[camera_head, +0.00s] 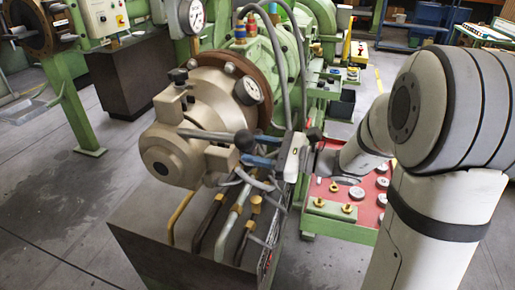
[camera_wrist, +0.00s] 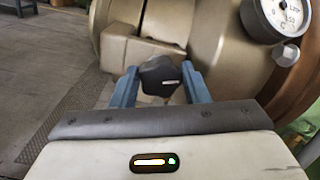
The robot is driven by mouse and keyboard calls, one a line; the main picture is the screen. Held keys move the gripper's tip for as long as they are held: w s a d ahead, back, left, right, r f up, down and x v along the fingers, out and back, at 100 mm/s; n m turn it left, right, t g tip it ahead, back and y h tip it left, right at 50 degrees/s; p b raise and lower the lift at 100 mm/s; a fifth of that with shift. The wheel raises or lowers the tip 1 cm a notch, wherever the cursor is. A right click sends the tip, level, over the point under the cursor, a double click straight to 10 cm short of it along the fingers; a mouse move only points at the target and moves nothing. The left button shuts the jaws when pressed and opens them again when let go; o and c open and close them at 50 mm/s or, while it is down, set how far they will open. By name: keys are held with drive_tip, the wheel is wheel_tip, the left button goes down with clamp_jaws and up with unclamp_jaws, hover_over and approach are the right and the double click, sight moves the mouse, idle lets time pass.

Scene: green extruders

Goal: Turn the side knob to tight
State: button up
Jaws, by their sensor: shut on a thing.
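The side knob (camera_wrist: 160,76) is black and lobed, with a small white mark, and stands out from the tan metal housing (camera_wrist: 140,20). In the wrist view my gripper (camera_wrist: 160,79) has one blue finger on each side of the knob, shut on it. In the head view the knob (camera_head: 243,140) is on the near right side of the tan housing (camera_head: 195,115). My gripper (camera_head: 250,149) reaches it from the right, with its blue fingers pointing left. The fingertips partly hide the knob's sides.
Bent pipes with yellow and dark handles (camera_head: 228,225) stand below my gripper on a dark cabinet (camera_head: 150,250). A red tray (camera_head: 368,195) with round parts is at the right. Open floor (camera_head: 50,200) lies left.

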drive_tip(key=shift+r, duration=0.1)
drive_tip(key=m+p, duration=0.2)
drive_tip(key=p, duration=0.1)
drive_tip(key=m+p, duration=0.2)
drive_tip(key=shift+w+r, duration=0.1)
drive_tip(key=shift+r, duration=0.15)
drive_tip(key=m+p, duration=0.7)
drive_tip(key=p, duration=0.2)
drive_tip(key=shift+w, duration=0.1)
drive_tip(key=m+p, duration=0.5)
drive_tip(key=p, duration=0.1)
drive_tip(key=shift+w+d+f+m, duration=0.1)
drive_tip(key=shift+f+m, duration=0.05)
drive_tip(key=shift+m, duration=0.25)
drive_tip(key=shift+f+m+p, duration=0.2)
drive_tip(key=shift+m+p, duration=0.8)
drive_tip(key=shift+m, duration=0.3)
drive_tip(key=shift+f+m+p, duration=0.15)
drive_tip(key=shift+m+p, duration=0.8)
drive_tip(key=shift+m, duration=0.35)
drive_tip(key=o, duration=1)
